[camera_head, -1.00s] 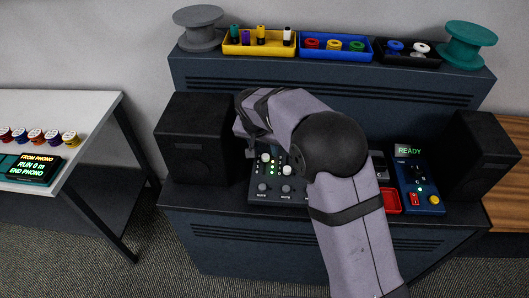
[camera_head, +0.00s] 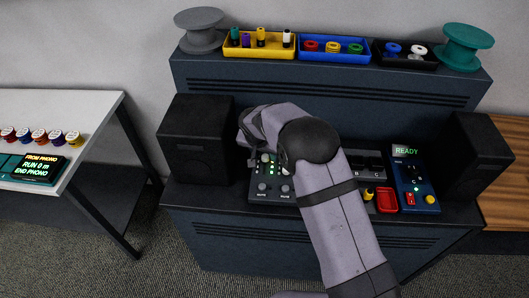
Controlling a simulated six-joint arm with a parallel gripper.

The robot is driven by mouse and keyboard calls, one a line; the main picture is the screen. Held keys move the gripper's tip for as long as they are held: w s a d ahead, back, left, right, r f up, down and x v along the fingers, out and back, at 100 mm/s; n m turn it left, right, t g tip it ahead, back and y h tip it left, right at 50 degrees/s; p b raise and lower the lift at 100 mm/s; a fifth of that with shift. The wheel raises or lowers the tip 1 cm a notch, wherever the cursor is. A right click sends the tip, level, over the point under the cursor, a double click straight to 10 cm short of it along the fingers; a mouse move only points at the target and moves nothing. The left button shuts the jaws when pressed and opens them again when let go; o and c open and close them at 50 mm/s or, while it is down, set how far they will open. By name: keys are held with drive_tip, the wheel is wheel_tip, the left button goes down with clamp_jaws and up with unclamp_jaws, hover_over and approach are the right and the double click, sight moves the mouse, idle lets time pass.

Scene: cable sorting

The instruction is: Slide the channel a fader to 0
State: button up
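The mixer panel (camera_head: 259,196) sits on the dark desk, with knobs and lit green dots showing at its left side. Two mute knobs show near its front edge. A pale fader cap (camera_head: 265,157) shows just left of my arm; I cannot tell which channel it belongs to. My gripper (camera_head: 252,160) is over the back left part of the mixer, close to that cap. Its fingertips are mostly hidden behind my own wrist, so I cannot see whether it is open or touches anything. My arm covers the right part of the mixer.
Black speakers (camera_head: 195,140) and (camera_head: 472,155) flank the desk. Colored bins (camera_head: 259,54) and spools (camera_head: 201,30) line the upper shelf. A white table (camera_head: 70,110) is left.

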sight(265, 171)
drive_tip(key=shift+w+f, duration=0.1)
drive_tip(key=shift+f, duration=0.1)
drive_tip(key=shift+c, duration=0.6)
clamp_jaws()
drive_tip(key=shift+s+f+b, duration=0.2)
drive_tip(key=shift+s+b, duration=0.45)
drive_tip(key=shift+b, duration=0.25)
drive_tip(key=s+b, duration=0.3)
drive_tip(key=shift+s+r, duration=0.1)
drive_tip(key=shift+s, duration=0.3)
drive_tip(key=shift+c, duration=0.3)
unclamp_jaws()
drive_tip(key=shift+o, duration=0.9)
drive_tip(key=shift+s+r, duration=0.1)
drive_tip(key=shift+s, duration=0.05)
